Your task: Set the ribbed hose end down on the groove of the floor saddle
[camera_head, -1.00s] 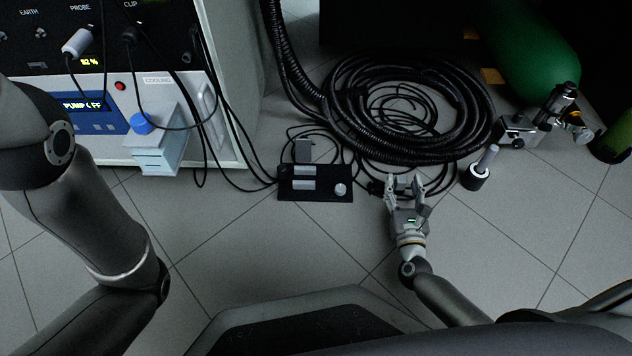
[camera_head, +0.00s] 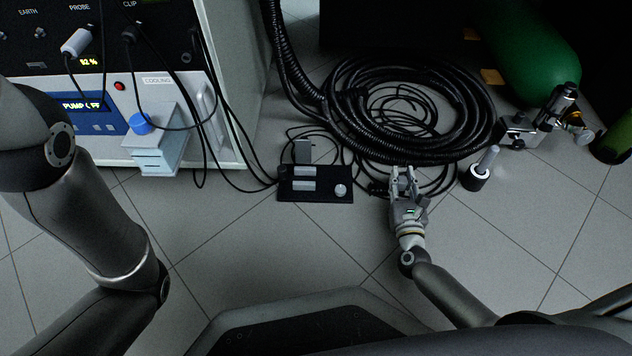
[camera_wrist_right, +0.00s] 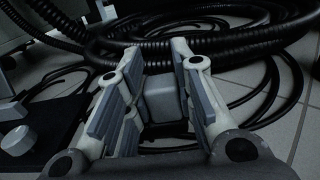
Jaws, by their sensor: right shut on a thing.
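The black ribbed hose (camera_head: 352,140) lies coiled on the floor, and its turns also cross the right wrist view (camera_wrist_right: 228,45). My right gripper (camera_head: 403,169) is at the near edge of the coil, its fingers drawn together. My left gripper is out of view.
A black foot-switch plate (camera_head: 315,188) lies left of my right gripper, with a small grey box (camera_head: 303,150) behind it. A dark cup with a light rod (camera_head: 478,176) stands to the right. A green cylinder (camera_head: 535,55) is at the back right. Floor in front is clear.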

